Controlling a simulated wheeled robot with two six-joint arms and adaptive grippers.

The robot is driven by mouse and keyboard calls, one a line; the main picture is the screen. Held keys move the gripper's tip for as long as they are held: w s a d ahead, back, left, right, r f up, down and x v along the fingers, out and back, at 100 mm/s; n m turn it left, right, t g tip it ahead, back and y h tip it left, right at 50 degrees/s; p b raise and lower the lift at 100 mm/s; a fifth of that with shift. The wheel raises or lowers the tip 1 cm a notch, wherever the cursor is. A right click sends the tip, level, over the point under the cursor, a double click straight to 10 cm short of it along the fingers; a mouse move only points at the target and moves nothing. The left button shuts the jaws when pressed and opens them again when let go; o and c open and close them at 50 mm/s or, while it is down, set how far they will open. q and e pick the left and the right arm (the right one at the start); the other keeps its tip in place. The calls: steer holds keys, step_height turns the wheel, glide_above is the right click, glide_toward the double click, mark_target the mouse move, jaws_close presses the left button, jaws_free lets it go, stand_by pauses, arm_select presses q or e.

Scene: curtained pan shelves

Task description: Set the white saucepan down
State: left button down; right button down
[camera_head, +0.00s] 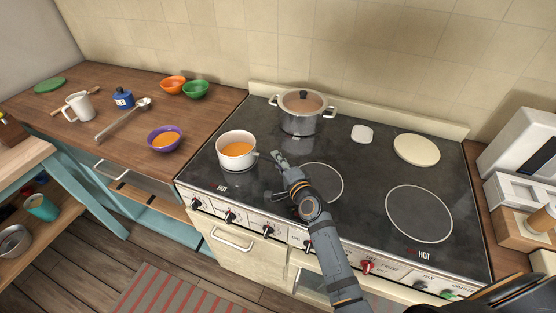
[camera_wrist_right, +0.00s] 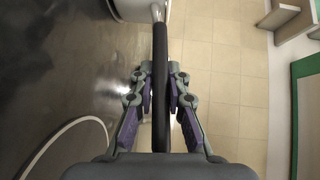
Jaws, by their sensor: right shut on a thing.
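The white saucepan (camera_head: 236,146) holds orange contents and is at the front left of the black stovetop (camera_head: 352,170), upright. I cannot tell whether its base touches the burner or hangs slightly above it. My right gripper (camera_head: 279,160) is at the pan's right side, shut on its handle. In the right wrist view the dark handle (camera_wrist_right: 160,75) runs between the fingers of the right gripper (camera_wrist_right: 159,80), and part of the white pan (camera_wrist_right: 128,8) shows at the top. My left gripper is not in view.
A lidded steel pot (camera_head: 302,118) stands at the back of the stove. A white spoon rest (camera_head: 362,133) and a cream round plate (camera_head: 417,150) lie to its right. A purple bowl (camera_head: 165,140) sits on the wooden counter to the left. The front right burner (camera_head: 419,214) is bare.

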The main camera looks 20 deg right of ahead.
steer(key=shift+f+b, duration=0.15)
steer(key=shift+b, duration=0.15)
steer(key=c, duration=1.3)
jaws_free()
steer(key=shift+o, duration=0.2)
steer(key=shift+f, duration=0.2)
steer(key=shift+r, duration=0.1)
steer(key=c, duration=0.4)
steer(key=shift+s, duration=0.15)
steer(key=shift+v, duration=4.1)
